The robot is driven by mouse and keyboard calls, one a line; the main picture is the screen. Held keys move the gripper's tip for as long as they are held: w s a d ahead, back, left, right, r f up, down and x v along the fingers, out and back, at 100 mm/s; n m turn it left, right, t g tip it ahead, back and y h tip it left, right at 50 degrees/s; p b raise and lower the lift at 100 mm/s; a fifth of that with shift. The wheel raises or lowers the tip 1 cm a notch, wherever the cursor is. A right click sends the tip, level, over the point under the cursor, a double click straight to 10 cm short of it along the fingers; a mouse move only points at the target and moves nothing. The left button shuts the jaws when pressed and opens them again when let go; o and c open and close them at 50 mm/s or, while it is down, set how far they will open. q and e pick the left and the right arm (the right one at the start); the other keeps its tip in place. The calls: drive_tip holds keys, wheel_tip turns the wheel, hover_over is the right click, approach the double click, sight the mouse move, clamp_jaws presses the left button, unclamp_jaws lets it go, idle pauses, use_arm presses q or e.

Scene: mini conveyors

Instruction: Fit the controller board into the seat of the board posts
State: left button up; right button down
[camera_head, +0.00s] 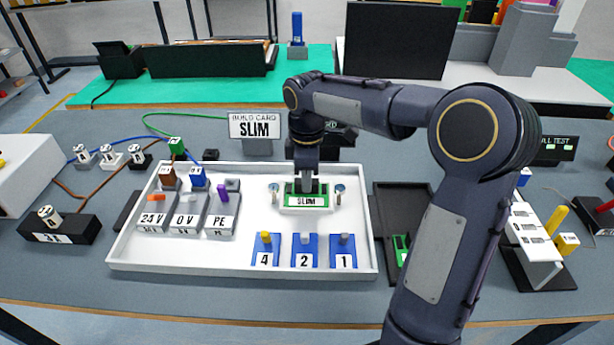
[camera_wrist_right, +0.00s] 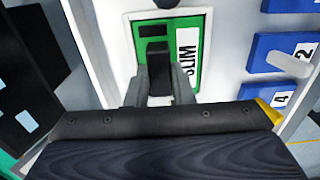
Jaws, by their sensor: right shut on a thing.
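The controller board (camera_head: 306,202) is green with a white label reading SLIM. It lies between the board posts (camera_head: 340,194), two short posts with light-blue tops, in the white tray. My right gripper (camera_head: 307,188) points down and is shut on the dark block on top of the board. In the right wrist view the board (camera_wrist_right: 191,40) shows with the gripper fingers (camera_wrist_right: 152,85) at its dark block. A white rim shows around the board; I cannot tell whether it is fully down in the seat. My left gripper is not in view.
The white tray (camera_head: 240,267) also holds grey terminal blocks marked 24 V, 0 V and PE (camera_head: 219,222) and blue blocks marked 4, 2 and 1 (camera_head: 304,252). A build card (camera_head: 254,125) reads SLIM. A dark tray (camera_head: 389,215) stands to the right, beneath my right arm.

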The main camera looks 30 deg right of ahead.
drive_tip(key=shift+f, duration=0.2)
drive_tip(key=c, duration=1.3)
unclamp_jaws()
drive_tip(key=shift+o, duration=0.2)
drive_tip(key=shift+r, duration=0.15)
